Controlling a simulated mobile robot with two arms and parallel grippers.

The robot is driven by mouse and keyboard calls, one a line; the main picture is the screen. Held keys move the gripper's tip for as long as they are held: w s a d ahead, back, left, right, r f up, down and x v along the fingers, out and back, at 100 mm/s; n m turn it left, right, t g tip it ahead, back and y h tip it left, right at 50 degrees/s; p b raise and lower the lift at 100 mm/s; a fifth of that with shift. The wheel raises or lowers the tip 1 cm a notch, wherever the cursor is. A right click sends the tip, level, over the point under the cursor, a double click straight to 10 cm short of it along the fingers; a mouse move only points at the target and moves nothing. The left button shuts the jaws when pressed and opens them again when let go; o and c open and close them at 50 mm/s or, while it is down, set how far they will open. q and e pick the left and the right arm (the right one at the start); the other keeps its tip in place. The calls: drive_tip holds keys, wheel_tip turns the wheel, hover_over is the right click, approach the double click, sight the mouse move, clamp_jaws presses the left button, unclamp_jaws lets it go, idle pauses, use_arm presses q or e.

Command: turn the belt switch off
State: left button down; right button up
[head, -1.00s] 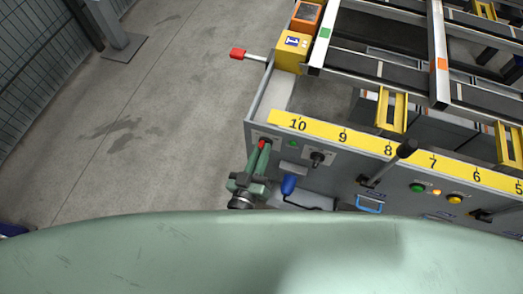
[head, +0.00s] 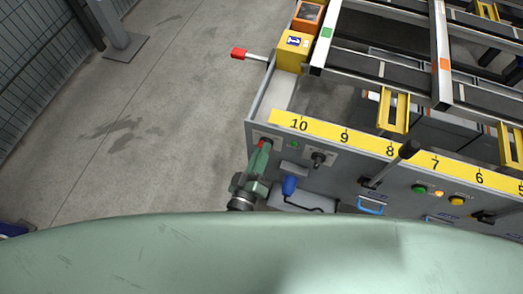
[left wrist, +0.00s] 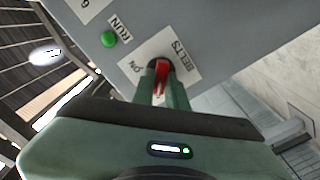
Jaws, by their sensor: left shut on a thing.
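The red belt switch (left wrist: 162,77) sits on a white plate marked BELTS and ON, on the grey panel. In the head view only a little of its red (head: 261,143) shows, at the panel's left end below the number 10. My left gripper (head: 261,150) reaches the switch from the front. In the left wrist view its two green fingers (left wrist: 163,90) stand on either side of the red handle and are shut on it. The fingers hide part of the plate. My right gripper is not in view.
A green lamp (left wrist: 108,39) marked RUN is beside the switch plate. A black knob (head: 318,158), a blue handheld piece (head: 289,185) and a black-knobbed lever (head: 408,149) are to the right. A red-ended handle (head: 238,54) sticks out at the table's left. Floor to the left is clear.

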use_arm(q)
drive_tip(key=shift+f, duration=0.1)
drive_tip(key=c, duration=1.4)
unclamp_jaws()
drive_tip(key=shift+c, duration=0.2)
drive_tip(key=v, duration=0.8)
drive_tip(key=shift+b, duration=0.35)
